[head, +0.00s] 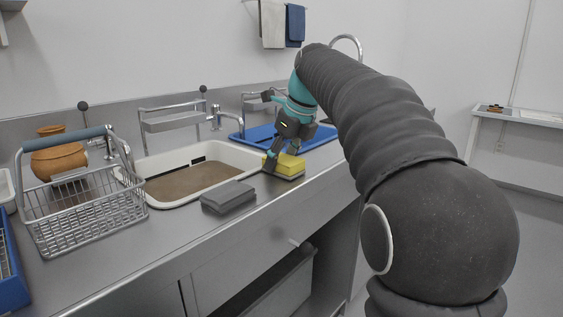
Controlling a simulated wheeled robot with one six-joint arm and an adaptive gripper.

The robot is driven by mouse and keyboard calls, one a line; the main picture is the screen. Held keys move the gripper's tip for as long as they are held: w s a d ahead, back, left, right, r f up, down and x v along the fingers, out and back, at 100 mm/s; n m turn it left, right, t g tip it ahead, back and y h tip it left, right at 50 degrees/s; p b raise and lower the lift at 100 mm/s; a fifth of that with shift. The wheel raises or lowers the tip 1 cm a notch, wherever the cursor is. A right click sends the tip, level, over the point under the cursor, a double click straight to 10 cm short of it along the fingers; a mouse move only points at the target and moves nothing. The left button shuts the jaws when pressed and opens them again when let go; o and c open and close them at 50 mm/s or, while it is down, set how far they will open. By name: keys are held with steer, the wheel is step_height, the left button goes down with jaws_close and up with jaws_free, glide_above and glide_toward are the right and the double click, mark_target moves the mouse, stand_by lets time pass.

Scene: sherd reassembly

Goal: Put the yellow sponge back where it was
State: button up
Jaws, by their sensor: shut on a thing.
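The yellow sponge (291,164) is near the front edge of the steel counter, right of the white basin. It has a yellow upper part and a greyish underside. My gripper (275,163) reaches down from above and is shut on the sponge at its left part. The sponge looks level and is at or just above the counter; I cannot tell if it touches. The far finger is partly hidden.
A grey block (229,197) lies on the counter left of the sponge. The white basin (160,199) holds brown material. A blue tray (318,141) lies behind the sponge. A wire basket (84,223) and a clay pot (58,159) stand at left.

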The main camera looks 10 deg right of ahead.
steer(key=shift+f, duration=0.1)
steer(key=o, duration=1.1)
steer(key=p+v, duration=0.3)
steer(key=v, duration=0.9)
steer(key=shift+w, duration=0.1)
steer(key=s+a+f+n+t+h, duration=0.1)
steer(key=s+a+f+n+h, duration=0.1)
steer(key=s+f+n, duration=2.5)
steer(key=shift+a+n+t+h, duration=0.25)
steer(key=shift+n+t+h, duration=0.15)
steer(key=shift+n, duration=0.5)
